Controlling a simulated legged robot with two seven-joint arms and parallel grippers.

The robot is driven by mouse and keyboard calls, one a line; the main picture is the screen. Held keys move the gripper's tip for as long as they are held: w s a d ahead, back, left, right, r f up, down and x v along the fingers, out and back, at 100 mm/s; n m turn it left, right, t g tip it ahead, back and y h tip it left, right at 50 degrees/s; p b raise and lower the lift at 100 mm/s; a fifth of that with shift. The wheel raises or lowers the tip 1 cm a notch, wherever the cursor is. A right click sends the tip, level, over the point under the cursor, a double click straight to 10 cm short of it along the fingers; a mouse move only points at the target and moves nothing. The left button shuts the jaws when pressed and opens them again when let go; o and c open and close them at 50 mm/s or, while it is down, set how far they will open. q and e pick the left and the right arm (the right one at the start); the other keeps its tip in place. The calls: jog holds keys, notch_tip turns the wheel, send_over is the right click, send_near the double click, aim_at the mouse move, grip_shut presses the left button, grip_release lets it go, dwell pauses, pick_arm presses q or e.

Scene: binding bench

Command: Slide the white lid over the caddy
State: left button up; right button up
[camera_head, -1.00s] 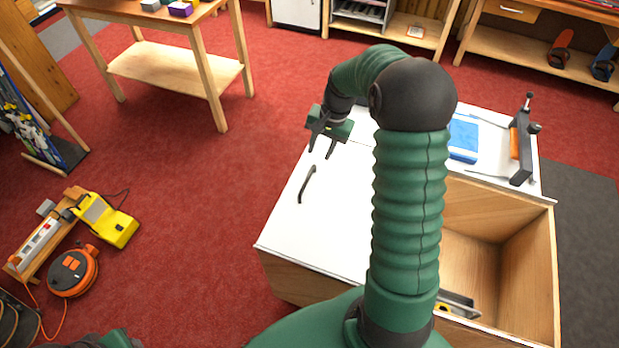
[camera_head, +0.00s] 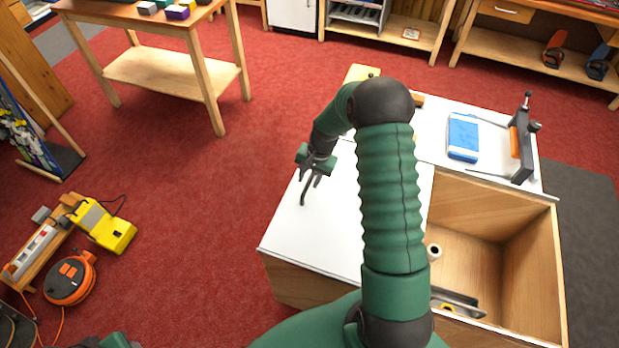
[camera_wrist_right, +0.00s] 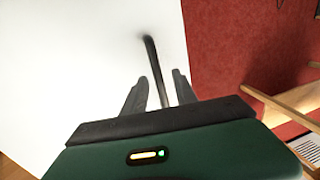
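The white lid (camera_head: 335,225) covers the left part of the wooden caddy (camera_head: 490,230); the right part stands open. A dark bar handle (camera_head: 305,190) stands on the lid near its left edge. My right gripper (camera_head: 310,180) is at the handle's far end, fingers pointing down. In the right wrist view the handle (camera_wrist_right: 152,62) runs between the two open fingers (camera_wrist_right: 157,88), with gaps on both sides. My arm hides part of the lid and the caddy's near side. My left gripper is not in view; only a green piece of my own body shows at the bottom left.
Behind the opening, a white top (camera_head: 425,125) carries a blue box (camera_head: 463,138) and a dark clamp-like tool (camera_head: 522,140). A roll (camera_head: 434,252) and a metal tool (camera_head: 455,300) lie inside the open compartment. Red floor (camera_head: 190,220) is clear left of the caddy.

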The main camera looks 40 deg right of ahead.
jog(key=shift+d+f, duration=0.1)
jog(key=shift+d, duration=0.15)
grip_shut()
dwell(1.0)
